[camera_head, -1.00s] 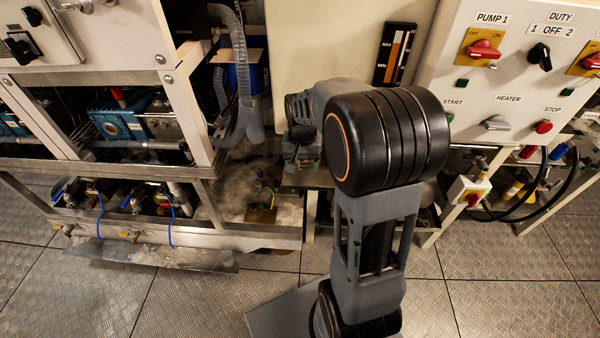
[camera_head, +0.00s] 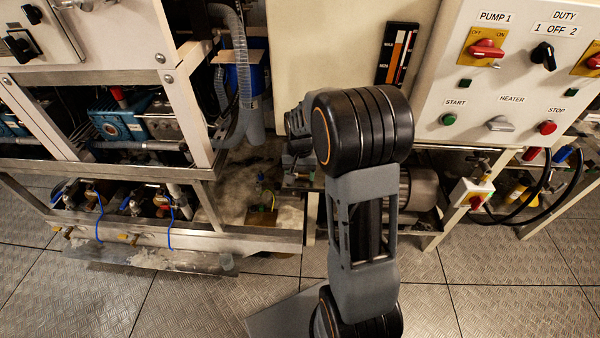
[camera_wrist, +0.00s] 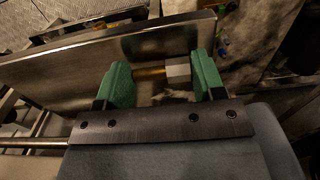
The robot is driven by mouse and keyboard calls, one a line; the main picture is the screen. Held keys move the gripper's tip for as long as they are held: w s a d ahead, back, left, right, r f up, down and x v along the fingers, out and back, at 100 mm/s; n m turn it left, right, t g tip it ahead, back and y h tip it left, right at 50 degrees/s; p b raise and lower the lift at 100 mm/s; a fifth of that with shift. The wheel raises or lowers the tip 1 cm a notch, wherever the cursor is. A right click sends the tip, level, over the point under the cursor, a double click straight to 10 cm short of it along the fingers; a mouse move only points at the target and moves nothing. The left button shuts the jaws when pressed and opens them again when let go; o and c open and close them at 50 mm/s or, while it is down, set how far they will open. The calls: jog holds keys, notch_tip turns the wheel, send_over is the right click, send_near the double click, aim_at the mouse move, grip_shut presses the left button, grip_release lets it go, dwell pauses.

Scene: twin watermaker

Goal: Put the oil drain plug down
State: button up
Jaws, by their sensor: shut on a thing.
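My gripper (camera_wrist: 163,74) shows in the wrist view with its two green finger pads apart. It is shut on the oil drain plug, a small piece with a brass-coloured shank (camera_wrist: 149,73) and a pale grey block-like end (camera_wrist: 178,70). The plug lies crosswise between the pads. A metal plate or ledge with a raised edge (camera_wrist: 60,75) is seen just beyond the fingers; I cannot tell whether the plug touches it. In the head view my arm's large black joint hides much of the wrist, and the plug cannot be made out.
A white metal frame (camera_head: 190,110) with pipes and a blue pump (camera_head: 118,125) stands at left. A control panel (camera_head: 480,75) with switches is at right, with black hoses below. A cylindrical motor-like body (camera_head: 418,188) sits behind my arm.

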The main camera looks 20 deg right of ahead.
jog(key=shift+f, duration=0.1)
jog(key=shift+f, duration=0.15)
jog(key=o, duration=1)
notch_tip(320, 180, up, 12)
jog(key=p, duration=0.2)
jog(key=s+a+n+t, duration=0.1)
jog(key=s+a+n, duration=0.1)
jog(key=s, duration=0.3)
jog(key=s+a+n+t, duration=0.1)
jog(key=s+a+n, duration=0.1)
jog(key=s, duration=0.3)
jog(key=s+a+r+n+t, duration=0.1)
jog(key=s+a, duration=0.3)
jog(key=s, duration=0.1)
jog(key=shift+s+n, duration=0.35)
jog(key=shift+n, duration=0.05)
